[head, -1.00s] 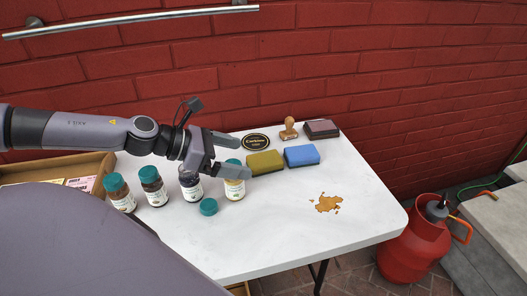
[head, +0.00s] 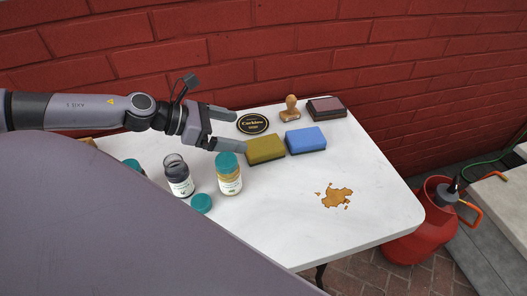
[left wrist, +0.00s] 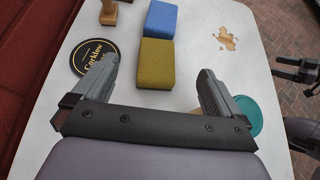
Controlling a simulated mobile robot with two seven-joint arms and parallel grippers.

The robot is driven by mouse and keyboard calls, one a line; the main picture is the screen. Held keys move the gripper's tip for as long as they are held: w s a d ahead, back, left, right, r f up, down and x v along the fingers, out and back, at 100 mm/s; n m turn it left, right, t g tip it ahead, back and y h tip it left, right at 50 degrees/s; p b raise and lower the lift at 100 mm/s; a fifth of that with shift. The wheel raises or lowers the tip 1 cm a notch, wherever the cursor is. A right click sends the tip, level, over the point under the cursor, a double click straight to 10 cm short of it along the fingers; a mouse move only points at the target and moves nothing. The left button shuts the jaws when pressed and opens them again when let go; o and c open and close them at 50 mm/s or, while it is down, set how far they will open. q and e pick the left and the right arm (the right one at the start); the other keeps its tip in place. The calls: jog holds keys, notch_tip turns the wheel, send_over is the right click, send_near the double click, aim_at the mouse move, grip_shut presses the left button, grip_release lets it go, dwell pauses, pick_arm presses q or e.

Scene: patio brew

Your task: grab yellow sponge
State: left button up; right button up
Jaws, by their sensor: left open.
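The yellow sponge (head: 265,150), a mustard-olive block, lies flat on the white table, left of the blue sponge (head: 306,140). My left gripper (head: 239,131) is open and empty, just left of the yellow sponge, with its fingers pointing toward it. In the left wrist view the yellow sponge (left wrist: 155,65) sits ahead, between the lines of the two spread fingers, and I see no contact. A dark shape at the right edge of that view looks like my right gripper (left wrist: 292,70); its jaw state is unclear.
A round black coaster (head: 253,124) lies behind the left gripper. A wooden stamp (head: 290,108) and dark pad (head: 327,108) stand at the back. Jars (head: 229,178) and a teal lid (head: 201,203) are nearer. A brown spill (head: 336,196) marks the clear right side.

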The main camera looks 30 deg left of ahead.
aim_at(262, 145)
pick_arm(q)
notch_tip(262, 145, down, 2)
jog(key=shift+f, duration=0.25)
jog(key=shift+w+f, duration=0.1)
jog(key=shift+f, duration=0.15)
jog(key=shift+w+d+f+p, duration=0.15)
jog(key=shift+w+d+p, duration=0.15)
jog(key=shift+p, duration=0.1)
jog(key=shift+w+d+f, duration=0.2)
jog(key=shift+w+f, duration=0.05)
jog(key=shift+w+d+f+p, duration=0.15)
jog(key=shift+w+d+p, duration=0.25)
jog(key=shift+w+p, duration=0.1)
jog(key=p+x, duration=0.1)
jog(key=x, duration=0.2)
jog(key=shift+w+d+f, duration=0.35)
jog(key=shift+f, duration=0.1)
jog(key=c, duration=1.1)
